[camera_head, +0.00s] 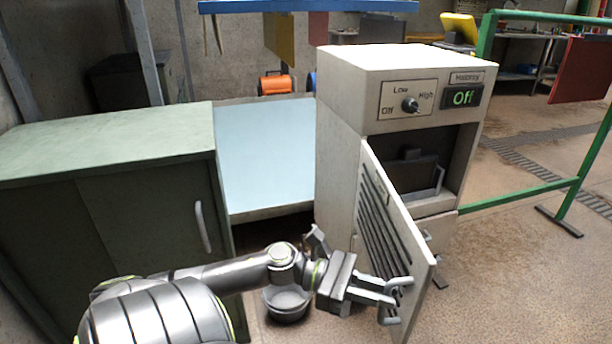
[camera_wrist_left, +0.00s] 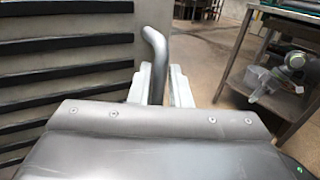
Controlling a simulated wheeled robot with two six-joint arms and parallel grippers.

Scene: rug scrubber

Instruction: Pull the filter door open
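The filter door (camera_head: 384,235) is a pale slatted panel on the front of the white cabinet (camera_head: 347,110). It stands swung open at an angle, hinged at its left side, with the dark filter recess (camera_head: 425,165) showing behind it. My left gripper (camera_head: 392,292) is at the door handle (camera_head: 399,284) near the free edge. In the left wrist view, the grey handle bar (camera_wrist_left: 154,55) stands between the two fingers (camera_wrist_left: 158,86), which appear closed on it. The lower part of the handle is hidden by the gripper body. My right gripper is in neither view.
A green cabinet (camera_head: 105,140) stands at the left, with a light blue panel (camera_head: 265,150) between it and the white cabinet. A green rail (camera_head: 520,195) is at the right. The floor (camera_head: 520,270) right of the door is clear.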

